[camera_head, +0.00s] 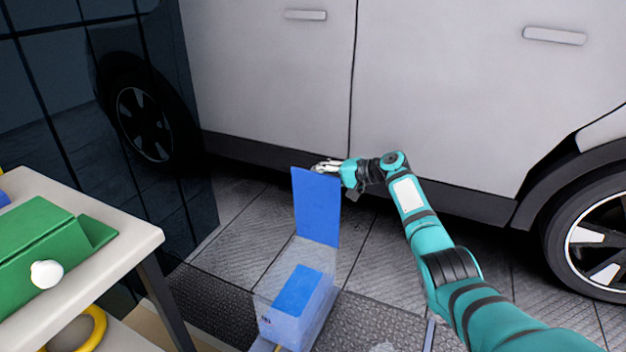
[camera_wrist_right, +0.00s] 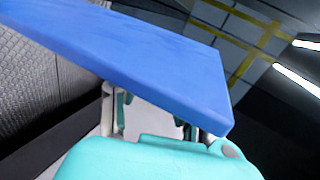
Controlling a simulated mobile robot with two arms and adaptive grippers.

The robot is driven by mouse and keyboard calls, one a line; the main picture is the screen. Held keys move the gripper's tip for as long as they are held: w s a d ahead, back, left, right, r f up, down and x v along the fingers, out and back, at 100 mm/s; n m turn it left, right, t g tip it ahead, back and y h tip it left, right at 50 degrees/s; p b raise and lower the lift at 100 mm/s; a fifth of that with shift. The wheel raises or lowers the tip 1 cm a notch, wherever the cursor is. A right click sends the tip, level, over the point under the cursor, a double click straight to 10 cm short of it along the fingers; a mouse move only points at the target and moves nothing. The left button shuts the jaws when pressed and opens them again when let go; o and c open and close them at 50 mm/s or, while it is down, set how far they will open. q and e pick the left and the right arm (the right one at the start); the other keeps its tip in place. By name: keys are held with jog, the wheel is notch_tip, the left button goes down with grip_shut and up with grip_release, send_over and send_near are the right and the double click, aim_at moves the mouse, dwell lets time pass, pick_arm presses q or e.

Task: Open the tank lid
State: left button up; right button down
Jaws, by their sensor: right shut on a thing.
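The tank (camera_head: 290,315) is a pale, see-through box with blue inside, standing low on the floor. Its blue lid (camera_head: 316,215) stands upright above the tank's back side, so the tank shows open. My right gripper (camera_head: 322,167) is at the lid's top edge and is shut on it. In the right wrist view the lid (camera_wrist_right: 130,55) is a broad blue slab crossing in front of my right gripper (camera_wrist_right: 150,115), and it hides the fingertips. My left gripper is in neither view.
A white car (camera_head: 440,90) stands close behind the lid. A light table (camera_head: 130,245) at left bears a green case (camera_head: 40,250) and a small white knob-like thing (camera_head: 46,274). A yellow ring (camera_head: 97,325) is below it. Tiled floor (camera_head: 375,250) is clear right of the tank.

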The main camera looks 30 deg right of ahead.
jog(key=shift+w+d, duration=0.1)
jog(key=shift+d, duration=0.3)
jog(key=c, duration=1.4)
grip_release()
jog(key=o, duration=0.4)
jog(key=shift+s+d, duration=0.15)
jog(key=shift+s, duration=0.05)
jog(key=shift+o, duration=0.2)
jog(key=shift+w+a, duration=0.1)
jog(key=shift+a, duration=0.1)
jog(key=v, duration=1.2)
